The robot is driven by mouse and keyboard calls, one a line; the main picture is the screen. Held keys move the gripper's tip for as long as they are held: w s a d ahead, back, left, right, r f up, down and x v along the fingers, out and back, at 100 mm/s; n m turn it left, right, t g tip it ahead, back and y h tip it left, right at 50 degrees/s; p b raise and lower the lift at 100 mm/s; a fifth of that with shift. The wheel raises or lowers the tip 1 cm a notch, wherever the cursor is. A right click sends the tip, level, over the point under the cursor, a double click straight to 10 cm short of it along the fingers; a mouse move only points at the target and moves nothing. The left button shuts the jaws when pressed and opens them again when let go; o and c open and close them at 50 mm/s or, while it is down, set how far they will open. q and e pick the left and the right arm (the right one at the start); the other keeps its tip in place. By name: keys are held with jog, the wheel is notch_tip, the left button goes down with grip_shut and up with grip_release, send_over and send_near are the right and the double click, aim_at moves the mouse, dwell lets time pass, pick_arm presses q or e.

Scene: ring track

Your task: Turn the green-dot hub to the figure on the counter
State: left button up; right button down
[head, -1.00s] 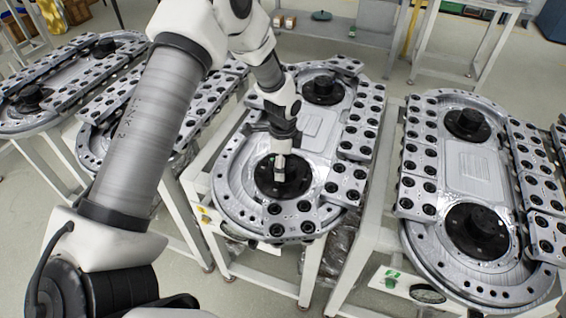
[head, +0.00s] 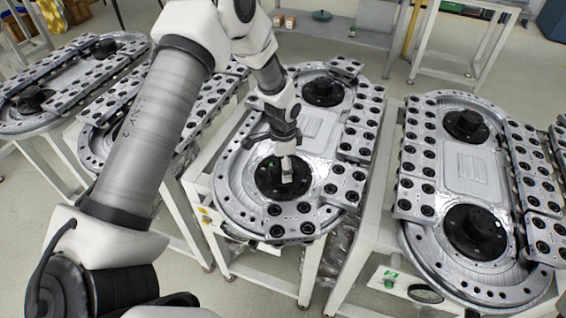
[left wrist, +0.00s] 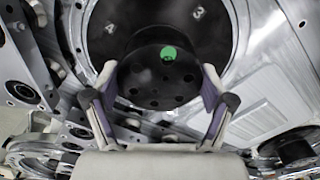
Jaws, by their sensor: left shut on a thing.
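In the left wrist view, the black round hub (left wrist: 150,76) has a green dot (left wrist: 168,53) on its face, near the upper edge. The dot points up and slightly right, between the white figures 4 (left wrist: 108,9) and 3 (left wrist: 198,13) on the dark disc, nearer the 3. My left gripper (left wrist: 159,92) has one finger on each side of the hub and is shut on it. In the head view my left gripper (head: 287,170) reaches down onto the near dark disc (head: 264,184) of the middle track. I can read no counter figure. My right gripper is not in view.
The middle track (head: 226,190) carries several grey blocks with black holes (head: 345,185) along its right side and near end. A second dark hub (head: 322,88) stands at its far end. Another track (head: 480,170) is on the right, with a green-marked panel (head: 390,279) below it.

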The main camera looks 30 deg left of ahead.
pick_arm(q)
jog(key=n+p, duration=0.1)
jog(key=n, duration=0.5)
jog(key=shift+s+f+p, duration=0.1)
jog(key=shift+s+p, duration=0.05)
jog(key=shift+p, duration=0.15)
jog(key=n+p, duration=0.1)
jog(key=n, duration=0.5)
jog(key=shift+n+p, duration=0.35)
jog(key=shift+n, duration=0.05)
jog(key=o, duration=1)
